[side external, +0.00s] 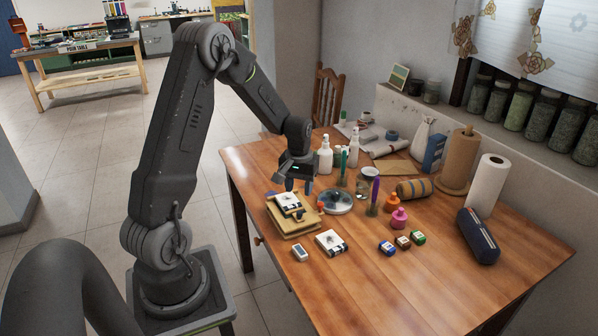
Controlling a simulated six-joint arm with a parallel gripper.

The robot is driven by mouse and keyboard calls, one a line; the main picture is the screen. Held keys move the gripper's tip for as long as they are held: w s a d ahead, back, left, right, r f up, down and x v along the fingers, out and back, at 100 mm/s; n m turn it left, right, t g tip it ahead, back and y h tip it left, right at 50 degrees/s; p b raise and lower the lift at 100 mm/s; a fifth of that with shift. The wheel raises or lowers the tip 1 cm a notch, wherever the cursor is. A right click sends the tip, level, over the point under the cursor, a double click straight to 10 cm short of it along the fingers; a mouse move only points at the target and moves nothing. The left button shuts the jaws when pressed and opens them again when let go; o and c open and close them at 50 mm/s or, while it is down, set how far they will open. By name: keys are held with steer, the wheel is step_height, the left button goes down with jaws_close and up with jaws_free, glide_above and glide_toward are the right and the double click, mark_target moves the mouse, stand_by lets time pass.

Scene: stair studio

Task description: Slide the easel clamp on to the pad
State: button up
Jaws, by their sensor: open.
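My gripper (299,187) points down with two bluish fingertips apart, open and with nothing visible between them. It is above the back edge of a tan stack (291,223) that looks like a pad or boards, near the table's left side. A small white and black item (288,201) lies on top of the stack, just in front of and below the fingertips. A similar white and dark item (330,243) lies flat on the table in front of the stack. I cannot tell for sure which thing is the easel clamp.
A small white block (299,254) lies before the stack. Small paint pots (387,248) and a dark blue case (477,236) are farther right. The table's front is clear.

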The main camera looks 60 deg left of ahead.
steer(key=shift+r, duration=2.75)
steer(key=s+d+r+m+t, duration=0.1)
steer(key=d+r+m, duration=0.2)
steer(key=d+r, duration=0.55)
steer(key=s+d+r+m+t, duration=0.2)
steer(key=s+d+r+m, duration=0.1)
steer(key=s+d, duration=0.4)
steer(key=s+d+r+m+t, duration=0.2)
steer(key=s+d+r+m, duration=0.1)
steer(key=s+d, duration=0.4)
steer(key=shift+d+t, duration=0.3)
steer(key=shift+d, duration=0.6)
